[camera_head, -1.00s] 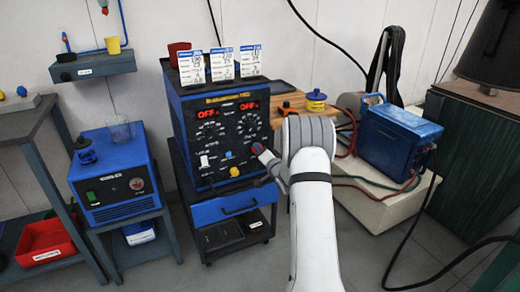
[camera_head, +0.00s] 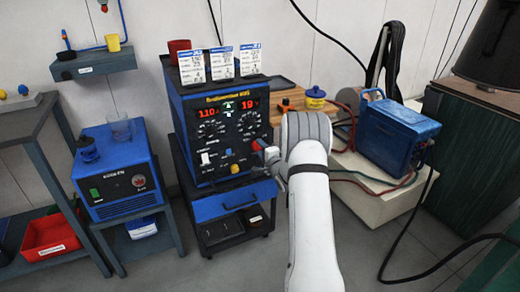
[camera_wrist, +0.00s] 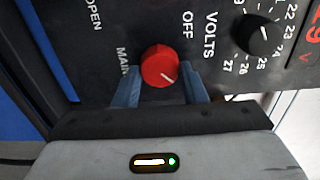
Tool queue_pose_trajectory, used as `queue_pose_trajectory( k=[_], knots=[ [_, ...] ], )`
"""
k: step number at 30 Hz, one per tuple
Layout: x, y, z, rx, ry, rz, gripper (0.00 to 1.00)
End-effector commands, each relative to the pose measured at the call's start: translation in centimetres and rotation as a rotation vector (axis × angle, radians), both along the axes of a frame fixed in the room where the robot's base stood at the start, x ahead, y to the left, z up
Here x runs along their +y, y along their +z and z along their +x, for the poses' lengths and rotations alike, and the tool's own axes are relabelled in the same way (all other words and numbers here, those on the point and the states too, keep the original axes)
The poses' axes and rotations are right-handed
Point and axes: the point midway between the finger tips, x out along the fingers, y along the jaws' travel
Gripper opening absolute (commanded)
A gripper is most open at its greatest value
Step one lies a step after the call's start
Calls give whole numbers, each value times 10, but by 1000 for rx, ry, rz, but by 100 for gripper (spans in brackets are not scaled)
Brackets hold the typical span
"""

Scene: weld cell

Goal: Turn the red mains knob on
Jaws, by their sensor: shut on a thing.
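The red mains knob (camera_wrist: 161,66) sits on the dark front panel of the blue welding machine (camera_head: 184,130). In the wrist view its white pointer line points to the lower right, away from the OFF label. My gripper (camera_wrist: 162,88) has a blue-grey finger on each side of the knob and is shut on it. In the head view the knob (camera_head: 258,145) shows as a small red spot at the tip of my gripper (camera_head: 266,154). The two red displays (camera_head: 229,107) on the panel are lit with numbers.
A black volts dial (camera_wrist: 264,35) is close to the knob. The panel also has a yellow knob (camera_head: 235,169), with a blue drawer (camera_head: 236,201) below. A blue box unit (camera_head: 396,133) with cables stands to the right. White cards (camera_head: 221,64) stand on top.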

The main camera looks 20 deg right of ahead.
Motion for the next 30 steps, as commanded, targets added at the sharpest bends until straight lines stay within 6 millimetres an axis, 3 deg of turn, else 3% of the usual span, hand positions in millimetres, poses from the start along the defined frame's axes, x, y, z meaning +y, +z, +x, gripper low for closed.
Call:
queue_pose_trajectory(
  k=[13, 14, 21, 30],
  knots=[
    [-1, 0, 0, -1, -2, 10, 15],
    [-1, 0, 0, -1, -2, 10, 40],
    [0, 0, 0, 0, -1, 10, 59],
    [0, 0, -4, 1, -1, 9, 59]
  ],
)
